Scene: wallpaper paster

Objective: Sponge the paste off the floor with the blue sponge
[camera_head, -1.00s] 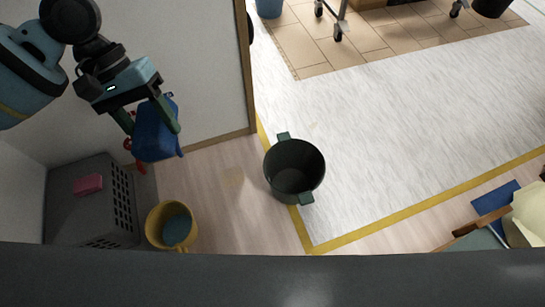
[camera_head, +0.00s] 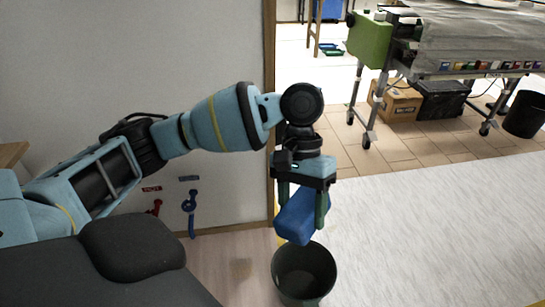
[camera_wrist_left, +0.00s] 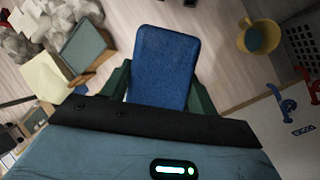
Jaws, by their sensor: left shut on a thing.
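The blue sponge (camera_head: 294,224) is a thick block held between the green fingers of my left gripper (camera_head: 302,207). It also fills the middle of the left wrist view (camera_wrist_left: 167,62), with a finger on each side. In the head view the sponge hangs tilted above the rim of the dark green bucket (camera_head: 303,268); I see no clear contact between them. A faint yellowish patch (camera_head: 242,268), perhaps the paste, shows on the wood floor left of the bucket. My right gripper is out of view.
A yellow bucket (camera_wrist_left: 246,40) and a grey crate (camera_wrist_left: 302,42) stand by the wall in the left wrist view. Blue and red tools hang on the white wall (camera_head: 225,140). A wheeled table (camera_head: 460,45) stands at the back right. The pale floor sheet (camera_head: 430,220) is clear.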

